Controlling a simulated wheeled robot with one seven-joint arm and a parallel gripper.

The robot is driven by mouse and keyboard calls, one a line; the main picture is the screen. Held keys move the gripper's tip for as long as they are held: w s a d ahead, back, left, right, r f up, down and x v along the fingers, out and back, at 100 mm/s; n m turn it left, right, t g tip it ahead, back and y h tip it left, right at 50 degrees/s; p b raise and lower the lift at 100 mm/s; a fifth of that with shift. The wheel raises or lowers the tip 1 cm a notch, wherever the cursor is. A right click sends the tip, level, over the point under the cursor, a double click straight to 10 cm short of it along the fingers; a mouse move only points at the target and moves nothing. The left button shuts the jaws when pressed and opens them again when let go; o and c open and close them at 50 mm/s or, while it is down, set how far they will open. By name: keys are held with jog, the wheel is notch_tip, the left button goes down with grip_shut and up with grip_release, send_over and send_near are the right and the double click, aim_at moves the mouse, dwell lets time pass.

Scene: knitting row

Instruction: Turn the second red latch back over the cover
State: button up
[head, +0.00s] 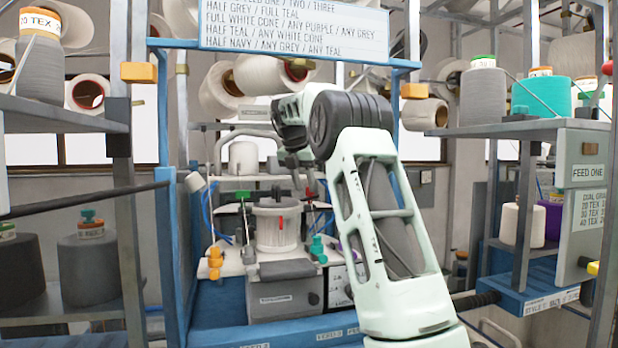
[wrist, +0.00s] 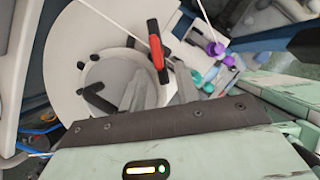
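A red latch (wrist: 156,46) with black ends shows in the wrist view, at the right rim of a grey round part set in a large white disc (wrist: 62,72), which may be the cover. My gripper (wrist: 158,84) has its two grey fingers apart and empty, just below the latch in the picture. Whether they touch it I cannot tell. In the head view my gripper (head: 298,178) hangs over the machine, above a white drum (head: 276,232) with a red piece (head: 281,222) on its front. I cannot tell which latch is second.
A white thread (wrist: 120,24) crosses the disc in the wrist view. Purple (wrist: 214,48) and teal knobs stand beside it. Blue posts (head: 168,240) flank the machine. Shelves with yarn cones stand left (head: 60,112) and right (head: 530,128).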

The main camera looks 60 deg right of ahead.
jog(key=d, duration=0.2)
jog(key=p, duration=0.1)
jog(key=shift+d+f, duration=0.25)
jog(key=shift+d, duration=0.15)
jog(key=shift+d+f, duration=0.1)
jog(key=shift+f, duration=0.2)
grip_shut()
jog(key=shift+w+r+p, duration=0.1)
jog(key=shift+p, duration=0.35)
jog(key=m+p, duration=0.2)
jog(key=m+g+p, duration=0.1)
jog(key=p, duration=0.1)
jog(key=shift+r+m+g, duration=0.15)
jog(key=shift+m+g, duration=0.15)
jog(key=shift+m, duration=0.1)
jog(key=m+p, duration=0.2)
jog(key=m+g+p, duration=0.1)
jog(key=m+p, duration=0.1)
jog(key=shift+w+m+g+y, duration=0.1)
jog(key=shift+m+g+y, duration=0.2)
jog(key=shift+m+y, duration=0.1)
jog(key=shift+f+p, duration=0.2)
jog(key=shift+p, duration=0.1)
